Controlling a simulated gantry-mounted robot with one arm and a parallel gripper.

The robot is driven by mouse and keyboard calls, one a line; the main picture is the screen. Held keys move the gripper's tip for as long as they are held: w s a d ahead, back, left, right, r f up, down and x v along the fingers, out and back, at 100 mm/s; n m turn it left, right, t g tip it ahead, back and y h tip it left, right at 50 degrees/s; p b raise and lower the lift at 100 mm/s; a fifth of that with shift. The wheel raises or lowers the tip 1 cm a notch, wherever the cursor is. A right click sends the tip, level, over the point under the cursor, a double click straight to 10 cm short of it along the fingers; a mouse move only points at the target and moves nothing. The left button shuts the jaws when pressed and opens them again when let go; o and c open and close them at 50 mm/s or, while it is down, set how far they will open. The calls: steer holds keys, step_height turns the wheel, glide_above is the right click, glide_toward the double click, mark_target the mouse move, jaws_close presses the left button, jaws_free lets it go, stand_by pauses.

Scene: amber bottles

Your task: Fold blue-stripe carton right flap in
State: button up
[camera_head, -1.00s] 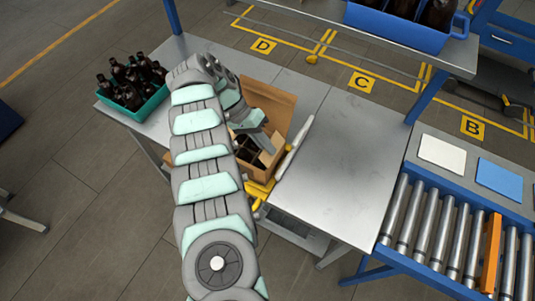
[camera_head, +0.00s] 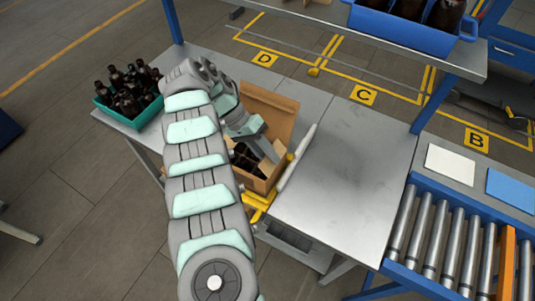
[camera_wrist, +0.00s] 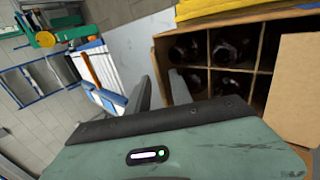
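The open cardboard carton (camera_head: 257,185) stands at the table's near edge, with dark bottles in its divider cells. Its far flap (camera_head: 268,110) stands raised. In the wrist view the carton (camera_wrist: 217,82) shows cells with dark bottle tops and a broad cardboard flap (camera_wrist: 295,90) at right. My gripper (camera_head: 270,152) reaches down at the carton's right side. In the wrist view my gripper's fingers (camera_wrist: 160,88) are apart, with the carton's edge close by the gap. I cannot tell whether they touch it. No blue stripe is visible, and my arm hides the carton's left side.
A long white bar (camera_head: 297,158) lies just right of the carton, and a yellow fixture (camera_head: 257,207) sits at its front. A green crate of bottles (camera_head: 151,112) stands at left. The steel table (camera_head: 345,170) is clear to the right, before the roller conveyor (camera_head: 450,238).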

step_height(320, 180, up, 4)
steer(key=p, duration=0.3)
steer(key=shift+r, duration=0.4)
step_height(320, 180, up, 15)
steer(key=p, duration=0.5)
steer(key=shift+r, duration=0.2)
